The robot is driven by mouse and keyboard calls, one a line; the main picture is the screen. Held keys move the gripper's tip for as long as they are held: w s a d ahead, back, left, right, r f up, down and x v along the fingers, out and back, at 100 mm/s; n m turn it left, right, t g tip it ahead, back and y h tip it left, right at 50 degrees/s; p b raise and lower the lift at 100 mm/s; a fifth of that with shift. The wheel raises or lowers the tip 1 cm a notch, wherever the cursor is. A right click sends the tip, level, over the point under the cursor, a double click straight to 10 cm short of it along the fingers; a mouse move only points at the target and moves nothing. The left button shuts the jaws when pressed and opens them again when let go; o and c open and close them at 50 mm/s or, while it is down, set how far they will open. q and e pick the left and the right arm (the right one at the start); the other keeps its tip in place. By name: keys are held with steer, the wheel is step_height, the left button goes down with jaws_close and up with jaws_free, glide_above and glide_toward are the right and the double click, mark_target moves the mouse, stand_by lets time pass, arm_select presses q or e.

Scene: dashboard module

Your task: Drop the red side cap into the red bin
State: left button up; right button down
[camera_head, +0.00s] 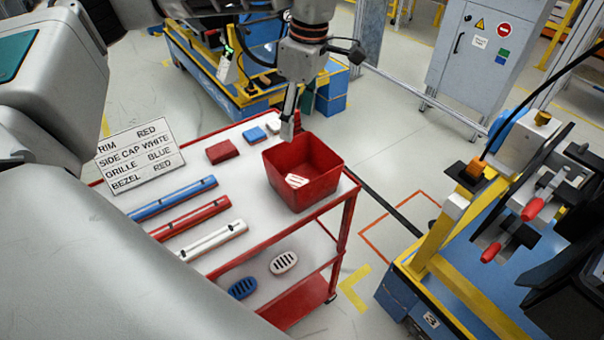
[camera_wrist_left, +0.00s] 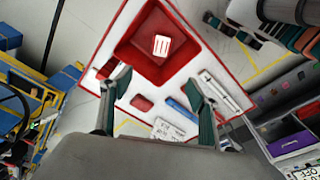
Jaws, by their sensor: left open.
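The red side cap appears to be the small red block (camera_head: 222,151) lying on the cart top, left of the bin. A red piece, likely the same one, shows between my fingers in the left wrist view (camera_wrist_left: 142,103). The red bin (camera_head: 325,182) stands at the cart's right end and also shows in the left wrist view (camera_wrist_left: 135,55). A white slotted piece (camera_head: 296,181) lies in it. My left gripper (camera_head: 289,125) is above the bin's back-left side, fingers down. In the left wrist view its fingers (camera_wrist_left: 158,90) are apart with nothing visible held. My right gripper is not seen.
Blue (camera_head: 254,135) and white (camera_head: 274,126) blocks lie behind the red one. Blue, red and white bars (camera_head: 212,240) lie in front. Slotted blue (camera_head: 242,288) and white (camera_head: 284,263) pieces are lower down. A sign (camera_head: 140,158) stands at the left. A yellow-blue machine (camera_head: 450,260) is right.

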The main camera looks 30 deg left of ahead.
arm_select(q)
step_height(320, 180, up, 8)
steer(key=d, duration=0.1)
stand_by(0.6)
